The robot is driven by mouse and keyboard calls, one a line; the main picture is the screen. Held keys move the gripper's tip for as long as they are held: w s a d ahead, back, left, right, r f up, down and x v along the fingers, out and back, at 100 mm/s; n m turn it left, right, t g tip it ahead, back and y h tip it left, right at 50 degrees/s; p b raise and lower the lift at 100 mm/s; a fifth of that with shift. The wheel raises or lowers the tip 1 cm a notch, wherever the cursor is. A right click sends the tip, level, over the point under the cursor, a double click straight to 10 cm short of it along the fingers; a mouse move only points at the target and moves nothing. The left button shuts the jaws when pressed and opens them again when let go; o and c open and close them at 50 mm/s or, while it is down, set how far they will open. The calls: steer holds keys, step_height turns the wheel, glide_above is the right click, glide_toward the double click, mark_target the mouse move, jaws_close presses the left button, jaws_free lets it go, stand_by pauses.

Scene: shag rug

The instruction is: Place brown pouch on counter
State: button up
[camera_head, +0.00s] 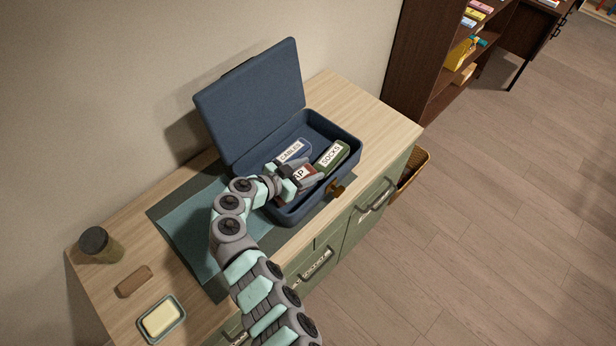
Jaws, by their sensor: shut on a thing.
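An open blue case (345,137) stands on the wooden counter (392,122), its lid raised at the back. My gripper (300,176) is inside the case near its front left part. It is shut on a reddish-brown pouch (299,175) whose white label shows the letters "AP"; my fingers hide much of it. I cannot tell whether this pouch is lifted off the case floor. Beside it lie a blue pouch labelled "CABLES" (291,150) and a green pouch labelled "SOCKS" (332,155).
A teal mat (193,230) lies left of the case, partly behind my arm. A dark-lidded jar (100,245), a small brown block (134,281) and a soap dish (178,309) stand at the counter's left end. The counter right of the case is clear.

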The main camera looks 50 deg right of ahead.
steer(key=shift+f, duration=1.8)
steer(key=shift+f+b, duration=0.25)
steer(key=shift+b, duration=0.25)
steer(key=shift+f+b, duration=0.2)
steer(key=shift+b, duration=0.2)
steer(key=o, duration=1.5)
steer(key=shift+r, duration=0.1)
steer(key=shift+p, duration=0.85)
